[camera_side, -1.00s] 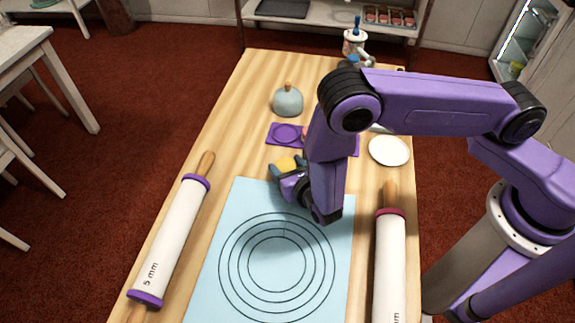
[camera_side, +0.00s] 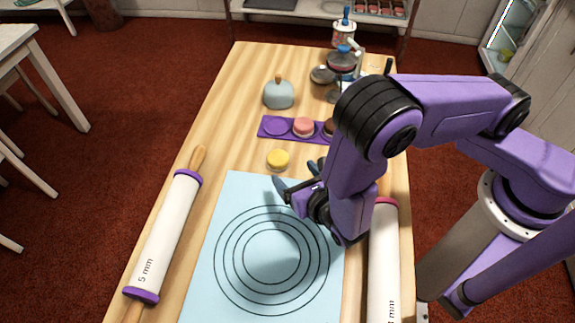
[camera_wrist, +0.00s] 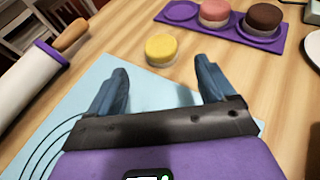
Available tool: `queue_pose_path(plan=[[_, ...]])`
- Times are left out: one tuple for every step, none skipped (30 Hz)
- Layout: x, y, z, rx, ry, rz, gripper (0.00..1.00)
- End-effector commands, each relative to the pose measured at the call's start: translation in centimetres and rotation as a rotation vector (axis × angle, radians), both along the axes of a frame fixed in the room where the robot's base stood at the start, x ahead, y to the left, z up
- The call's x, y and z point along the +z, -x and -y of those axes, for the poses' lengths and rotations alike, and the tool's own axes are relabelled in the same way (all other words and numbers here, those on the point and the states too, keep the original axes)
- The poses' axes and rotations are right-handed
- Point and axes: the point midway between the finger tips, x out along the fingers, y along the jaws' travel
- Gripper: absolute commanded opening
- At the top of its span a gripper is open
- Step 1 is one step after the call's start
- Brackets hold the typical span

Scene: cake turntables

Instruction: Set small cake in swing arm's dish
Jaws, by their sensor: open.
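A small yellow cake (camera_side: 278,158) stands upright on the bare wood just beyond the blue mat; it also shows in the wrist view (camera_wrist: 161,49). My gripper (camera_side: 297,176) is open and empty, low over the mat's far edge. In the wrist view the cake is ahead of the spread fingers (camera_wrist: 161,80), apart from them. A pink cake (camera_side: 303,126) and a brown cake (camera_side: 330,128) sit on a purple tray (camera_side: 262,130), whose left spot is empty. A stand (camera_side: 345,44) at the table's back has a small grey dish (camera_side: 322,75) beside it, perhaps the swing arm's; its attachment is unclear.
A grey dome with a wooden knob (camera_side: 278,95) stands behind the tray. Rolling pins lie left (camera_side: 165,235) and right (camera_side: 384,265) of the blue mat (camera_side: 215,275). A white plate (camera_wrist: 314,48) shows at the wrist view's right edge. The wood left of the cake is clear.

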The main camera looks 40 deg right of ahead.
Motion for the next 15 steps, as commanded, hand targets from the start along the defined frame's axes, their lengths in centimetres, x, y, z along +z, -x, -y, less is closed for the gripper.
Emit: queue_pose_path(plan=[[0.3,0.7,-0.3,0.005,-0.002,0.0,0.83],[0.4,1.0,-0.3,0.005,-0.002,0.0,0.83],[0.6,1.4,-0.3,0.003,-0.001,0.0,0.83],[0.7,1.6,-0.3,0.002,-0.001,0.0,0.83],[0.7,1.8,-0.4,0.002,-0.001,0.0,0.83],[0.8,2.0,-0.4,0.002,-0.001,-0.001,0.83],[0.9,2.1,-0.4,0.001,-0.001,-0.001,0.83],[0.9,2.2,-0.4,0.001,-0.001,-0.001,0.83],[0.9,2.2,-0.4,0.0,-0.001,-0.001,0.83],[0.9,2.2,-0.4,-0.001,-0.002,-0.001,0.83],[0.9,2.3,-0.4,-0.001,-0.002,-0.001,0.83],[1.0,2.3,-0.4,-0.002,-0.002,-0.001,0.83],[1.0,2.2,-0.3,-0.005,-0.004,0.0,0.83],[1.2,2.2,-0.2,-0.011,-0.008,0.0,0.83],[1.5,2.1,0.0,-0.026,-0.016,0.0,0.83]])
